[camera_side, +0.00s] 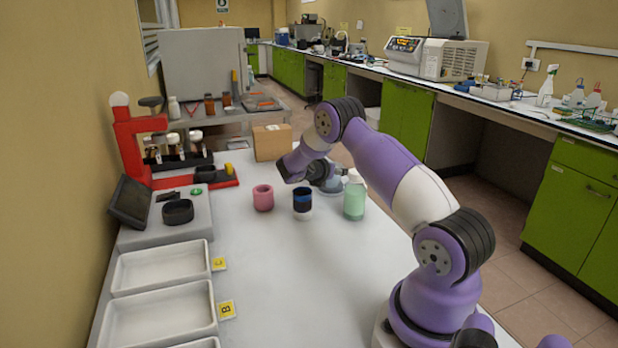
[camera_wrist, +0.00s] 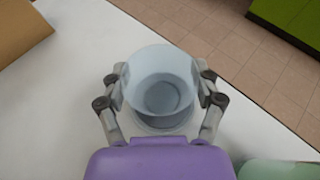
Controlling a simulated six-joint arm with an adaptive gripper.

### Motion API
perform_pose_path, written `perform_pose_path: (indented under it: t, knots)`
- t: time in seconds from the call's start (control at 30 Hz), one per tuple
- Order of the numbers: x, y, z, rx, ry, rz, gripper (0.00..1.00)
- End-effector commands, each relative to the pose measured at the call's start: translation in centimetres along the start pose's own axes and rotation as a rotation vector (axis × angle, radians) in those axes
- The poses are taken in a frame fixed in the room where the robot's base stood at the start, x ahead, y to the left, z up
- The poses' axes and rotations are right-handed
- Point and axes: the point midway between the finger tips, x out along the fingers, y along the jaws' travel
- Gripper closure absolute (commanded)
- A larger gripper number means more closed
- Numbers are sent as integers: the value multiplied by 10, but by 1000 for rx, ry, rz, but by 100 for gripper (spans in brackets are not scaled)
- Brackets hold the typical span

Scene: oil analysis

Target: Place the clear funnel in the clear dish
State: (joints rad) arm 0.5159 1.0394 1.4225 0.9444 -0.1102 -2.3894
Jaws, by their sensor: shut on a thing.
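The clear funnel (camera_wrist: 160,72) is pale blue-grey and see-through. In the wrist view it sits between the two fingers of my gripper (camera_wrist: 160,96), which is shut on it, with its round open mouth facing the camera. In the side view my gripper (camera_side: 322,174) is over the far right part of the white table, and the funnel (camera_side: 332,185) shows only partly beside it, low near the table. I cannot tell whether it touches the table. I cannot pick out a clear dish for certain; white rectangular trays (camera_side: 212,268) lie at the front left.
A pink cup (camera_side: 263,198), a dark-banded container (camera_side: 302,204) and a green-filled bottle (camera_side: 354,198) stand close in front of my gripper. A cardboard box (camera_side: 271,142) is behind. Yellow tags mark the trays. The table's front middle (camera_side: 290,290) is clear.

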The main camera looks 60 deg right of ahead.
Motion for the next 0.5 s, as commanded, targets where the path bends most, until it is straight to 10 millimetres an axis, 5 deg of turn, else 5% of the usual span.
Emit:
perform_pose_path:
  t: [0.07, 0.1, 0.13, 0.5]
  knots:
    - [1, 0, -2, 0, 0, 0, 67]
    - [1, 0, -2, 1, -1, 0, 6]
    - [1, 0, -2, 1, -1, 0, 0]
    - [1, 0, -1, 0, 0, 0, 0]
